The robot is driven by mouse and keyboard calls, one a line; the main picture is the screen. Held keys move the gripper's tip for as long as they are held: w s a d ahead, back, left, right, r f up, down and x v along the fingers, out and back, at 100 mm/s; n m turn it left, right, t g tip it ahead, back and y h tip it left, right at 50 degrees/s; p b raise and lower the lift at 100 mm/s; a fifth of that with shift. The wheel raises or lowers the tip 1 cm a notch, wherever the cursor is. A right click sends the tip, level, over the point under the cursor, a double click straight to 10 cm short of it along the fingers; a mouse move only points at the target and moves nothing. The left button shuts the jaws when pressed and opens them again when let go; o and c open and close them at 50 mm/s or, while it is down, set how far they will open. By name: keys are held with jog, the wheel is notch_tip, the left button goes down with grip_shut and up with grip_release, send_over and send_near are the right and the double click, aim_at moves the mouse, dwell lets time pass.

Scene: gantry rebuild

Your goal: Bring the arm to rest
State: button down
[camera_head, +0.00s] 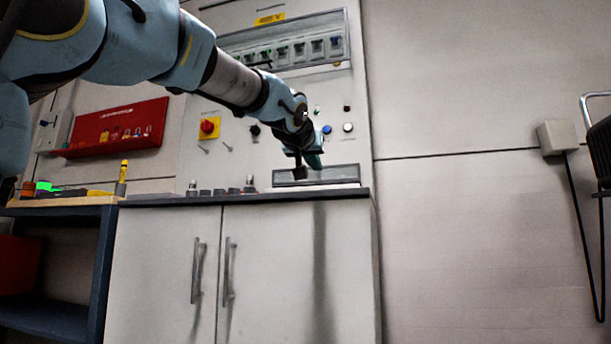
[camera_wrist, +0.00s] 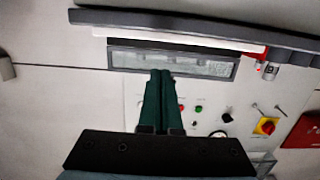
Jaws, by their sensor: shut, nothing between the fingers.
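My arm (camera_head: 240,82) reaches in from the upper left in the head view, stretched out toward the control panel on the wall. My gripper (camera_head: 300,172) hangs in front of the panel, a little above the counter top (camera_head: 330,192). In the wrist view my gripper (camera_wrist: 161,75) shows two dark green fingers lying together, shut and empty. Their tips overlap the framed grey strip (camera_wrist: 200,65) at the foot of the panel in the picture. I cannot tell whether they touch it.
A white cabinet (camera_head: 270,270) with two handles stands below the counter. The panel carries a red-and-yellow knob (camera_head: 208,127) and a blue button (camera_head: 327,129). A red lock board (camera_head: 110,128) hangs at left. A chair (camera_head: 600,140) stands at right.

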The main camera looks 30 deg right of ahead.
jog(key=w+a+f+y, duration=0.1)
jog(key=f, duration=0.2)
jog(key=w+a+f, duration=0.2)
jog(key=f, duration=0.1)
jog(key=w+a+f+n+y, duration=0.1)
jog(key=f, duration=0.2)
jog(key=shift+w+a+f+y, duration=0.3)
jog(key=shift+w+a+f, duration=0.05)
jog(key=w+a+f+n+g+y, duration=0.1)
jog(key=w+a+f+g+y, duration=0.15)
jog(key=a+f, duration=0.75)
jog(key=w+a+f+n+g+y, duration=0.1)
jog(key=a+f+n+y, duration=0.15)
jog(key=a+f, duration=0.8)
jog(key=s+a+f+n+g+y, duration=0.1)
jog(key=s+a+f+g, duration=0.1)
jog(key=s+a+f, duration=0.55)
jog(key=s+a+f+n+g+y, duration=0.15)
jog(key=s+a+f, duration=0.25)
jog(key=f, duration=0.6)
jog(key=s+a+f+n+g+y, duration=0.1)
jog(key=s+a+f+g, duration=0.2)
jog(key=s+a+f, duration=0.45)
notch_tip(320, 180, up, 54)
jog(key=w+d+p, duration=0.1)
jog(key=d+p, duration=0.1)
jog(key=p, duration=5.4)
jog(key=shift+d+f+m, duration=0.25)
jog(key=shift+d+m, duration=0.05)
